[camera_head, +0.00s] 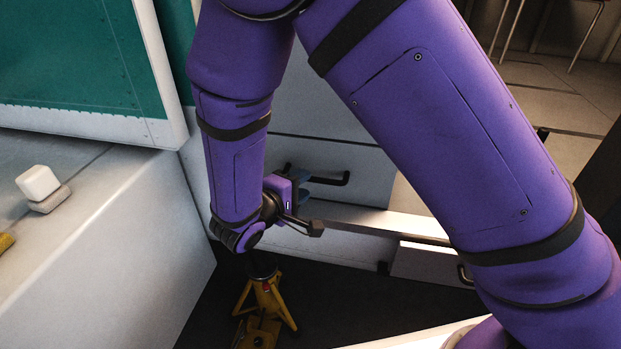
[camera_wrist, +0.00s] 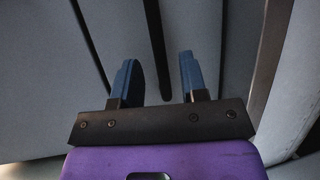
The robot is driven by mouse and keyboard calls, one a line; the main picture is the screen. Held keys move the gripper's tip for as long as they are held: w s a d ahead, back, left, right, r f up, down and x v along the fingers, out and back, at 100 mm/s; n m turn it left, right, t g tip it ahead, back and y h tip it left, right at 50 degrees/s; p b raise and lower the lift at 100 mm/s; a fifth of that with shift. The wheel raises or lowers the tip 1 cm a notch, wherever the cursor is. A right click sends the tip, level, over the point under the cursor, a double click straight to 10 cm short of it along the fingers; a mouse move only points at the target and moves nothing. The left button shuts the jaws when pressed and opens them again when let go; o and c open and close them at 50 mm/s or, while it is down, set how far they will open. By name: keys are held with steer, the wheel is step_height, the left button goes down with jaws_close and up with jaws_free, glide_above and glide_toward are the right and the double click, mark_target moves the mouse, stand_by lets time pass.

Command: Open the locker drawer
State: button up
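The grey locker drawer front (camera_head: 345,156) stands behind my arm in the head view, below a dark horizontal seam. Its black bar handle (camera_head: 345,180) sticks out, partly hidden by my gripper. My gripper (camera_head: 322,182) is at this handle, with its blue fingers only partly visible there. In the wrist view my gripper (camera_wrist: 158,75) is open, its two blue fingers apart. The dark handle bar (camera_wrist: 154,45) lies in the gap between them, and I see room on both sides of it. The grey drawer front also fills much of the wrist view (camera_wrist: 120,25). The drawer looks shut.
A yellow jack stand (camera_head: 265,305) is on the dark floor below my gripper. A pale bench (camera_head: 110,235) with a white block (camera_head: 38,183) is at left. A white ledge (camera_head: 380,221) and a pale box (camera_head: 430,264) are below and right of the handle.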

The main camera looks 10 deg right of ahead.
steer(key=shift+x, duration=2)
jaws_close()
